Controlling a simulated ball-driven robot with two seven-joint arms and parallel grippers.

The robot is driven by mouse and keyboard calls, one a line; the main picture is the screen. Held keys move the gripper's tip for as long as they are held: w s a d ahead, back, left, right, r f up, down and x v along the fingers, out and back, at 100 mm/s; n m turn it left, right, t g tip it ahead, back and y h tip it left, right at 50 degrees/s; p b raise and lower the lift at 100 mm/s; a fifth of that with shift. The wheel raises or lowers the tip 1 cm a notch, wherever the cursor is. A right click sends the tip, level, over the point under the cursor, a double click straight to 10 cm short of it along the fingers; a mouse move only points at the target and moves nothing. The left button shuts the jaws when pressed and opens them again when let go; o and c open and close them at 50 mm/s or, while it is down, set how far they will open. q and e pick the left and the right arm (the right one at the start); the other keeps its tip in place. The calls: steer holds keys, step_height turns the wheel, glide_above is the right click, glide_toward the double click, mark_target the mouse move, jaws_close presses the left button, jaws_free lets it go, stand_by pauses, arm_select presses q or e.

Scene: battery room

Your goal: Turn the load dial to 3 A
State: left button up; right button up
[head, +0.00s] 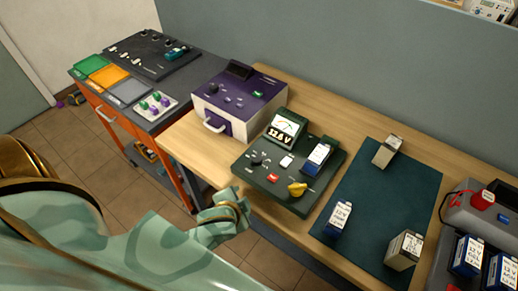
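A green battery tester (268,187) stands on the wooden bench. Its meter (285,128) has a needle dial and a readout of 12.6 V. A blue and white battery (317,155) sits in the tester's slot. My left arm comes in from the left, and its mint and gold gripper (238,207) is left of the yellow knob, apart from it. Its fingers are not clear. My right gripper is out of view.
A purple machine (238,99) stands left of the tester. A dark green mat (372,203) to the right holds several batteries. A grey case (480,216) stands at the far right. An orange cart (184,176) with coloured trays is at the left.

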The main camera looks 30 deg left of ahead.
arm_select(q)
steer(key=w+d+r+t, duration=0.1)
steer(key=w+r, duration=0.1)
steer(key=w, duration=0.1)
steer(key=w+d+r+t+h, duration=0.1)
steer(key=w+d+r+t, duration=0.1)
steer(key=w, duration=0.1)
steer(key=w+d+r+m+t+h, duration=0.1)
steer(key=w+r, duration=0.2)
steer(key=shift+d+t, duration=0.3)
steer(key=w+d+r+m+t+h, duration=0.2)
steer(key=w+d+r+m+h, duration=0.25)
steer(key=d+r, duration=0.25)
steer(key=w+d+r+m+t+h, duration=0.2)
steer(key=w+d+r+m+h, duration=0.1)
steer(key=d+r+h, duration=0.4)
steer(key=s+d+r+m+g+h, duration=0.2)
steer(key=d+r+m+g+h, duration=0.2)
steer(key=m+g, duration=0.15)
steer(key=m+g+y+p, duration=0.2)
steer(key=g+y, duration=0.9)
steer(key=y, duration=0.4)
glide_toward(257, 158)
step_height(257, 158, down, 9)
steer(key=shift+r+b, duration=0.15)
steer(key=shift+b, duration=0.85)
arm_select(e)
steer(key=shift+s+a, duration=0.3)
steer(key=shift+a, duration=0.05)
